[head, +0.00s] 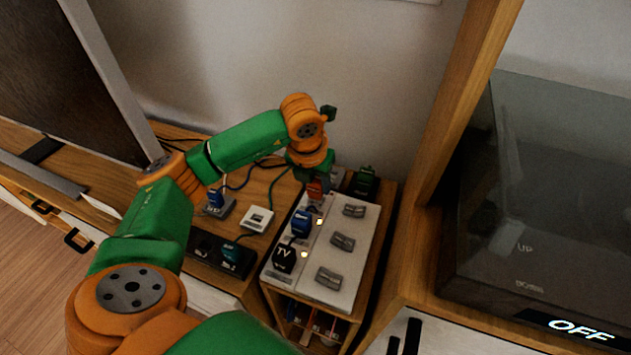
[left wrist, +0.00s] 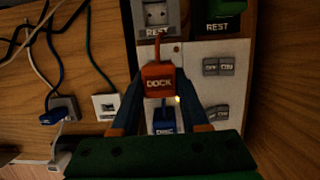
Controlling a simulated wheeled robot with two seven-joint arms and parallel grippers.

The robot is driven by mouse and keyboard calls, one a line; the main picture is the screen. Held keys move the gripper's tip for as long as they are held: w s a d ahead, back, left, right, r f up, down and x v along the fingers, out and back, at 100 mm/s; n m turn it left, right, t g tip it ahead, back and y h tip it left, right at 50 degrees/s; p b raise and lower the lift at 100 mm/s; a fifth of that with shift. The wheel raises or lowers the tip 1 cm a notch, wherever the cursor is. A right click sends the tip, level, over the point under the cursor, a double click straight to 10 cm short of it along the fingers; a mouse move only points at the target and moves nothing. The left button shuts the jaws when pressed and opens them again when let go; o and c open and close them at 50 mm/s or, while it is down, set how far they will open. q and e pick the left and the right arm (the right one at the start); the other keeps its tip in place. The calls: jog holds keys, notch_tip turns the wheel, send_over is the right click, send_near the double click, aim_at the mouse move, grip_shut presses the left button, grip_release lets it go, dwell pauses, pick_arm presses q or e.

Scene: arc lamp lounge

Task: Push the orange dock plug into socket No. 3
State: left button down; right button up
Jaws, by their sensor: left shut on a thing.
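The orange dock plug (head: 315,189) is at the far end of the white socket panel (head: 318,285); the left wrist view shows its "DOCK" label (left wrist: 158,82). My left gripper (head: 312,178) is shut on it, with one finger on each side in the left wrist view (left wrist: 160,92). The plug is over the panel's left column, beyond the blue plug (head: 302,222) and the black TV plug (head: 284,258). The socket under the orange plug and its number are hidden, so I cannot tell how deep it sits. My right gripper is not in view.
Several grey switches (head: 343,241) line the panel's right side. A green plug (head: 365,182) and a grey REST socket (left wrist: 157,15) are behind the panel. Lights glow beside the blue and TV plugs. A dark glass-fronted cabinet (head: 545,170) stands at right; cables lie at left.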

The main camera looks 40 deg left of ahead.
aim_at(316, 193)
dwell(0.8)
pick_arm(q)
jog(key=shift+f, duration=0.1)
jog(key=shift+f+b, duration=0.65)
jog(key=shift+b, duration=0.05)
jog(key=shift+f, duration=0.2)
jog(key=shift+f, duration=0.1)
jog(key=shift+f+b, duration=0.2)
jog(key=shift+b, duration=0.25)
jog(key=shift+f+b, duration=0.35)
jog(key=shift+f, duration=0.05)
